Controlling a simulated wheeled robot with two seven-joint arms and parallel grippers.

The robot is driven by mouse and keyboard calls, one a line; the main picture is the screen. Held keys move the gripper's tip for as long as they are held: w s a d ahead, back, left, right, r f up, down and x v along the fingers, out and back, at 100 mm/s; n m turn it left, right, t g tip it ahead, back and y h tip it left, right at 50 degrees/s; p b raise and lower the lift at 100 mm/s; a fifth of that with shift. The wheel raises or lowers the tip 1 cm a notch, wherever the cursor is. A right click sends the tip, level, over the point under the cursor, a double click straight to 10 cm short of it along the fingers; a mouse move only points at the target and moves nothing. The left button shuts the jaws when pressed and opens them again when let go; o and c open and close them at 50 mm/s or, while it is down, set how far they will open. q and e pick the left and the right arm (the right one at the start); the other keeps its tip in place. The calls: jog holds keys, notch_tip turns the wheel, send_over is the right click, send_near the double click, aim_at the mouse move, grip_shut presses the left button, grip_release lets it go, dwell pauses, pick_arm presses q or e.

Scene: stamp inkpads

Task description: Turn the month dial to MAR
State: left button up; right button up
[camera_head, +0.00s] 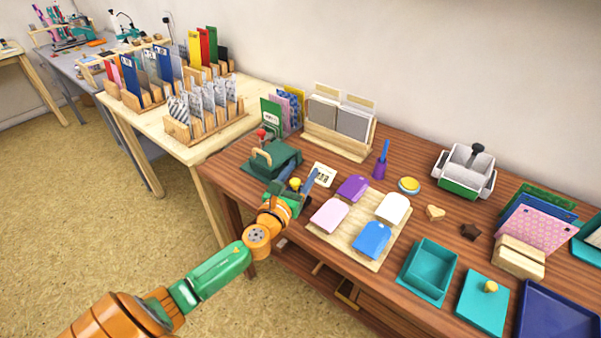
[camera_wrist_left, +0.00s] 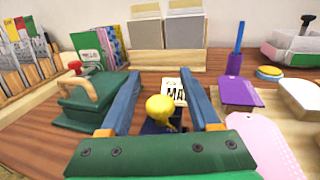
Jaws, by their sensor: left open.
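A yellow knob (camera_head: 295,183) sits on a dark blue base. In the left wrist view the knob (camera_wrist_left: 160,106) stands between the two blue fingers of my left gripper (camera_wrist_left: 160,76), with visible space on both sides. My left gripper (camera_head: 300,181) is open, low over the table's left front part. A white card (camera_head: 323,174) lies just behind the knob. My right gripper is out of view.
A dark green press (camera_head: 280,158) with a wooden handle stands close left of the fingers. A wooden board (camera_head: 350,213) with purple, pink, white and blue tags lies to the right. A wooden holder (camera_head: 340,142) with grey pads stands behind.

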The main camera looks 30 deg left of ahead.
pick_arm(q)
grip_shut()
jog(key=shift+y, duration=0.3)
jog(key=n+g+y, duration=0.1)
jog(key=y, duration=0.1)
jog(key=n+g+y+p, duration=0.1)
jog(key=n+y, duration=0.1)
jog(key=shift+s+a+n+y, duration=0.15)
jog(key=shift+a+n+y, duration=0.15)
jog(key=shift+a, duration=0.1)
jog(key=n+g+y, duration=0.2)
jog(key=y, duration=0.1)
jog(key=n+g+y, duration=0.1)
jog(key=shift+s+a+f+n+y+b, duration=0.1)
jog(key=shift+s+a+n+y+b, duration=0.15)
jog(key=shift+a+n+y+b, duration=0.1)
jog(key=shift+s+a+n+g+y, duration=0.15)
jog(key=shift+n+g+y, duration=0.3)
jog(key=shift+g, duration=0.25)
grip_release()
